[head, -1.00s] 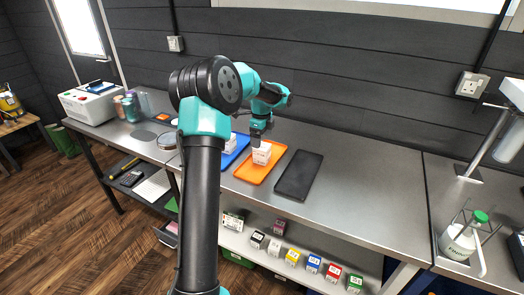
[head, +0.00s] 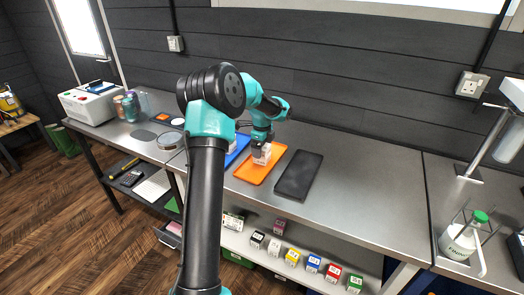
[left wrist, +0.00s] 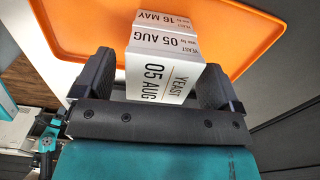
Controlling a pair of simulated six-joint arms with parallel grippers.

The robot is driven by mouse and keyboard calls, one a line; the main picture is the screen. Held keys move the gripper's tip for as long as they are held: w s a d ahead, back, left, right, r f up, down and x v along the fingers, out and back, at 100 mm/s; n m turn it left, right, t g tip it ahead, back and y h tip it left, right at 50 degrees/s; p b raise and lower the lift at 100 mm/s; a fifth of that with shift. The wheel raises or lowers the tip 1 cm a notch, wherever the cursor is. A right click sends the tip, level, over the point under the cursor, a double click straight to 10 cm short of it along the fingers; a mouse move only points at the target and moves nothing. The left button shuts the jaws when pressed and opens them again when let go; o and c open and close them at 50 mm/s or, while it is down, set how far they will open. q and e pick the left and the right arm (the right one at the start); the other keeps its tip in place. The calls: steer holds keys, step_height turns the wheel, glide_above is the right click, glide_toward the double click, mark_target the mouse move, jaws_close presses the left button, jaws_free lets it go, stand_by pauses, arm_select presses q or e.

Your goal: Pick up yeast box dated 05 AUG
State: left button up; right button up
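The white yeast box marked 05 AUG (left wrist: 160,80) fills the middle of the left wrist view. Another white box marked 16 MAY (left wrist: 165,18) sits just beyond it, touching or nearly so. Both are over the orange tray (left wrist: 85,22). In the head view, white boxes (head: 262,158) show on the orange tray (head: 250,177), partly hidden by my gripper. My left gripper (head: 262,142) is at the boxes, its open fingers (left wrist: 158,84) on either side of the 05 AUG box. A narrow gap shows beside the left-hand finger. My right gripper is not in view.
A blue tray (head: 232,158) with a white box lies left of the orange one, partly behind my arm. A dark tray (head: 298,176) lies to the right. The bench beyond is clear. Several coloured boxes stand on the shelf below.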

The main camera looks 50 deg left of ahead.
arm_select(q)
steer(key=c, duration=1)
steer(key=shift+o, duration=0.2)
steer(key=shift+r, duration=0.1)
steer(key=shift+r, duration=1.7)
steer(key=s+d+r, duration=0.1)
steer(key=s+d, duration=0.9)
steer(key=d, duration=0.2)
steer(key=shift+s+r, duration=0.2)
steer(key=shift+s, duration=0.1)
